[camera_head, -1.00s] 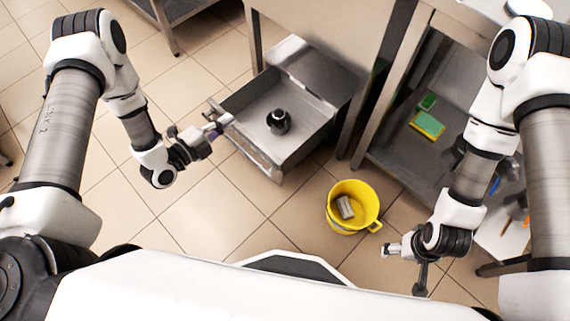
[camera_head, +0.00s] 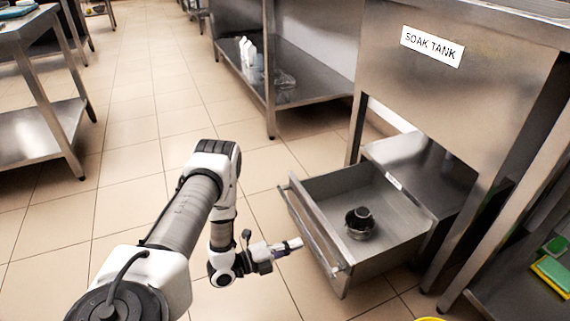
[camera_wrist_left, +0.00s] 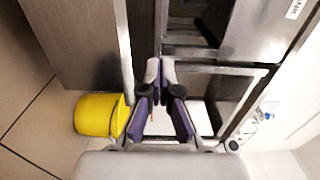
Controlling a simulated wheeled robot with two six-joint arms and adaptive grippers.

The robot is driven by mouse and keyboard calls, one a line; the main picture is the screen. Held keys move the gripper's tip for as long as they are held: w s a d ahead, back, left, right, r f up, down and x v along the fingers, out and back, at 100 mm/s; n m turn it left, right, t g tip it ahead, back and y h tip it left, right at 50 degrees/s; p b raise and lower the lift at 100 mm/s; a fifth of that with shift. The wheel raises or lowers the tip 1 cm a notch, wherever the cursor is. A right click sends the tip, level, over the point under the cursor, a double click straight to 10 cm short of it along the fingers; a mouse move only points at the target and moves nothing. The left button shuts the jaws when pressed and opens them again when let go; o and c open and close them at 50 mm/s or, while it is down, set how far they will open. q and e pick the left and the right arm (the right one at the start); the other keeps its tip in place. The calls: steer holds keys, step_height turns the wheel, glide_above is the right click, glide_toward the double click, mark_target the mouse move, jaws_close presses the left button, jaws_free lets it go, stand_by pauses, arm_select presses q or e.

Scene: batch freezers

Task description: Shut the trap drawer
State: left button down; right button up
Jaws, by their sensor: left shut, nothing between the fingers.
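The trap drawer (camera_head: 385,266) is a grey metal drawer, pulled out below the steel cabinet labelled SOAK TANK (camera_head: 432,46). A bar handle runs along its front. A dark round fitting (camera_head: 359,222) sits inside it. My left gripper (camera_head: 298,243) is shut and empty, in front of the drawer, with its tips pointing at the drawer front. A small gap seems to show between tips and handle; I cannot tell if they touch. In the left wrist view the closed purple-and-grey fingers (camera_wrist_left: 160,68) point towards metal edges. My right gripper is out of view.
A yellow bucket (camera_wrist_left: 97,115) stands on the floor, barely showing in the head view (camera_head: 430,319). A steel shelf table (camera_head: 315,82) with white bottles stands behind. Another table (camera_head: 40,130) is at the left. Tiled floor left of the drawer is clear.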

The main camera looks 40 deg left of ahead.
mark_target(328, 233)
arm_select(q)
steer(key=b+x, duration=0.1)
steer(key=x, duration=0.2)
steer(key=b+x, duration=0.2)
steer(key=x, duration=0.2)
steer(key=shift+s+f, duration=0.1)
steer(key=shift+f, duration=0.15)
steer(key=shift+w+d+b, duration=0.1)
steer(key=shift+w+b, duration=0.25)
steer(key=shift+w+d+r, duration=0.1)
steer(key=shift+w+r, duration=0.15)
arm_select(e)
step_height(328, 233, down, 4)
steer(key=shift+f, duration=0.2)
